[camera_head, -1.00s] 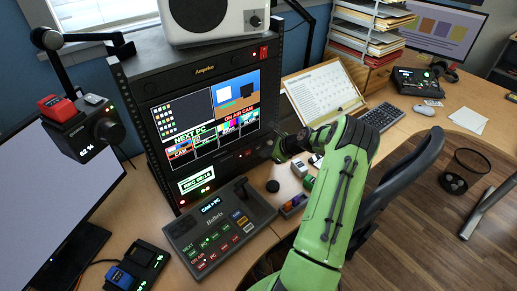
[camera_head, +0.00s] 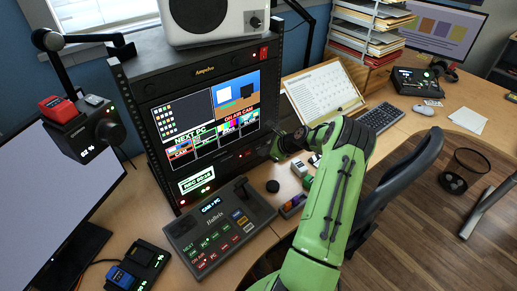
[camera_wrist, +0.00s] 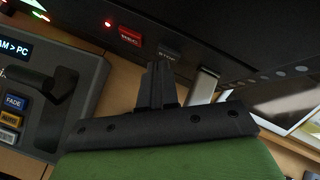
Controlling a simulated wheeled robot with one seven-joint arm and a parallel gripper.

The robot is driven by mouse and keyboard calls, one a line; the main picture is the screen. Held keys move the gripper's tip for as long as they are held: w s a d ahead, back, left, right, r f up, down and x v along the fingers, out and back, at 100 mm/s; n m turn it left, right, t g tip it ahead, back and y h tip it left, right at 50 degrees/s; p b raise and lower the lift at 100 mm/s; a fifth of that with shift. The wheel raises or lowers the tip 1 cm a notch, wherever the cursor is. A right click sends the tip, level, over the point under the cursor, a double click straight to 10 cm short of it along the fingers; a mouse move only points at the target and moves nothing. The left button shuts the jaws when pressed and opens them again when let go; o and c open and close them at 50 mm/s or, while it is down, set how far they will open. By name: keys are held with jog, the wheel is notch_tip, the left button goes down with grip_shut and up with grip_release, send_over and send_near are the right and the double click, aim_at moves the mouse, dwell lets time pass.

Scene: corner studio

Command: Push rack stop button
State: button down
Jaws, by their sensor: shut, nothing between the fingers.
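The stop button (camera_wrist: 168,52) is a dark, labelled button on the rack's lower black panel in the wrist view. A red REC button (camera_wrist: 130,38) sits to its left, with a small red light beyond. My gripper (camera_wrist: 157,70) is shut and empty, its fingertips just below the stop button in the picture and partly overlapping its lower edge. I cannot tell whether they touch it. In the head view my gripper (camera_head: 276,148) is at the lower right of the rack (camera_head: 150,95), and the stop button cannot be made out there.
A switcher console (camera_head: 218,226) with a lever stands in front of the rack. A tilted board (camera_head: 322,92) and keyboard (camera_head: 381,117) are to the right; a chair (camera_head: 400,185) is beside my arm.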

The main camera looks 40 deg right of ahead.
jog(key=shift+w, duration=0.15)
jog(key=shift+s+a+p, duration=0.1)
jog(key=shift+s+p, duration=0.25)
jog(key=shift+s, duration=0.3)
jog(key=s+p, duration=0.1)
jog(key=s, duration=0.5)
jog(key=shift+a, duration=0.3)
dwell(0.5)
